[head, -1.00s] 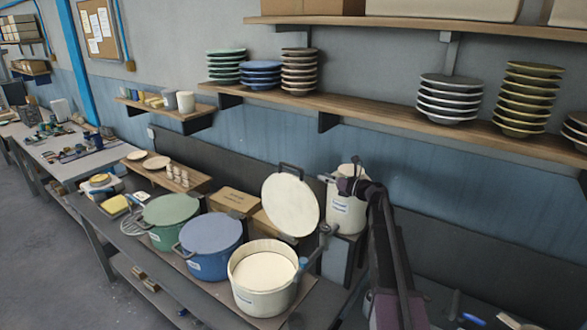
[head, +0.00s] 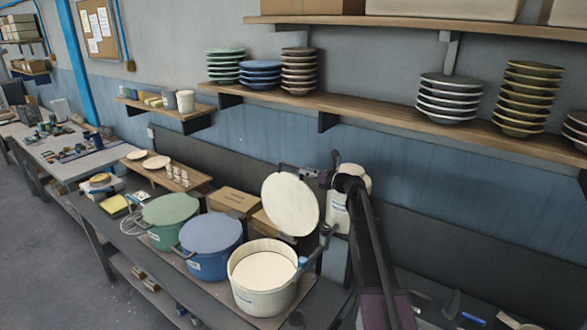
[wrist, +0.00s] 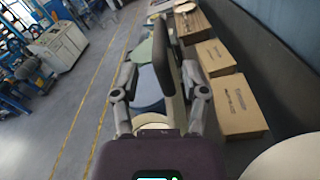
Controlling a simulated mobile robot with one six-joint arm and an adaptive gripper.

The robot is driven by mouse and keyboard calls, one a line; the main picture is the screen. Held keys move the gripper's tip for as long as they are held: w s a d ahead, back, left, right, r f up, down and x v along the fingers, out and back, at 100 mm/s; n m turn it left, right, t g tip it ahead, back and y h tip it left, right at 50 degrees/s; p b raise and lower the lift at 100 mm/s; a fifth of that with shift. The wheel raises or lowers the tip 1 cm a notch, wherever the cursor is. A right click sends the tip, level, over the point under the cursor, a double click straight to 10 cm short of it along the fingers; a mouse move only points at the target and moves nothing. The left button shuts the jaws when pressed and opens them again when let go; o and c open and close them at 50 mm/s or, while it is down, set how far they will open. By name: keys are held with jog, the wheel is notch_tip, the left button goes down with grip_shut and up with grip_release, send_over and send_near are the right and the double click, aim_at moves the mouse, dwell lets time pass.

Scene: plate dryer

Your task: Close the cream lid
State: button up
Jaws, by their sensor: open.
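The cream lid (head: 290,205) stands raised and tilted back on the rear edge of the cream pot (head: 262,298), which is open at the front right of the bench. Its dark handle is at the lid's top edge, largely covered by my gripper in the head view. My gripper (head: 292,172) is at the top of the lid, reaching in from the right. In the wrist view my gripper (wrist: 160,76) has its fingers apart, with the dark handle (wrist: 160,60) showing between them. I cannot tell whether either finger touches it.
A blue pot (head: 211,247) and a green pot (head: 168,221), both covered, stand left of the cream pot. Cardboard boxes (head: 234,200) are behind them. A cream canister (head: 338,215) stands behind my arm. A shelf with stacked plates (head: 350,108) runs above.

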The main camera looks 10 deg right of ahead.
aim_at(299, 169)
jog(key=shift+x, duration=3.1)
grip_shut()
